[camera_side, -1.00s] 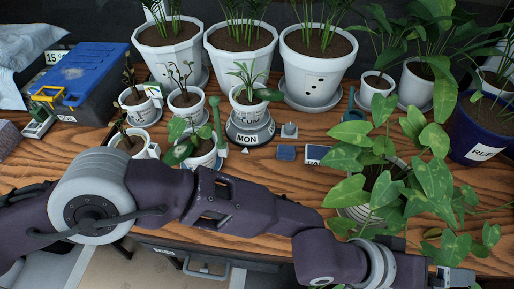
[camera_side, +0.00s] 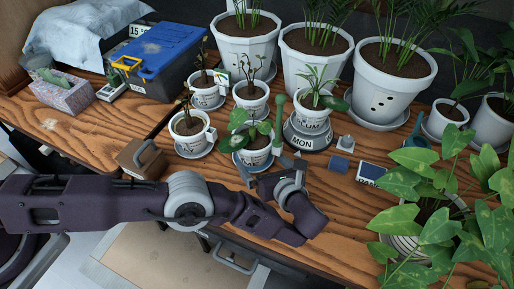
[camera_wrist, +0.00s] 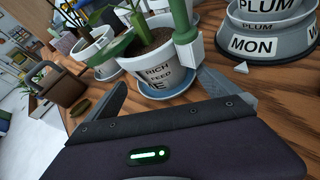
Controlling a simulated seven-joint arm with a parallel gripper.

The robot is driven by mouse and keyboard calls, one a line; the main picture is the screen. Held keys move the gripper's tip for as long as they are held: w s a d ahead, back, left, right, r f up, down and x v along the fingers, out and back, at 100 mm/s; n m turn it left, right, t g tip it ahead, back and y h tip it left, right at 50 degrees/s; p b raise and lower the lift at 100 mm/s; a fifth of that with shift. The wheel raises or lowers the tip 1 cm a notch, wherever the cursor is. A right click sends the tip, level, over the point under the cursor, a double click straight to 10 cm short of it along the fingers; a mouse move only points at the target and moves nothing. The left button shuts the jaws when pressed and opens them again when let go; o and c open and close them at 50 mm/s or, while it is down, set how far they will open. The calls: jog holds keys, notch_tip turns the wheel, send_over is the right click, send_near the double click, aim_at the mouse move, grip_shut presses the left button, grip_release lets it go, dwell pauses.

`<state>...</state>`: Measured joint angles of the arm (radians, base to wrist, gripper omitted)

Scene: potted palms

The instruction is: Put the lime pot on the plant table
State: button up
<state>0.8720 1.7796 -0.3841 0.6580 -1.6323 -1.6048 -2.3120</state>
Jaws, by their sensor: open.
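A small white pot (camera_side: 252,155) with broad green leaves stands on a saucer at the front of the small pots. In the wrist view, this pot (camera_wrist: 150,65) has a "RICH FEED" tag over its label, so only a final "E" shows and I cannot confirm "LIME". It stands upright on a blue-grey saucer (camera_wrist: 172,97). My gripper (camera_side: 277,175) is open and empty just in front of it. In the wrist view my gripper's fingers (camera_wrist: 163,98) are spread at either side of the pot's front. The wooden table (camera_side: 90,130) holds the plants; no surface is marked as the plant table.
A PLUM pot (camera_side: 318,115) stands on a grey MON base (camera_side: 303,140) to the right. Other small pots (camera_side: 187,128) are close behind left. A brown handled box (camera_side: 142,160) is at left. A large leafy plant (camera_side: 430,190) fills the right.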

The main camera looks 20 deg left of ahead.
jog(key=x, duration=0.6)
jog(key=shift+a+f, duration=0.1)
jog(key=shift+f, duration=0.15)
jog(key=shift+s+f, duration=0.1)
jog(key=c, duration=1.5)
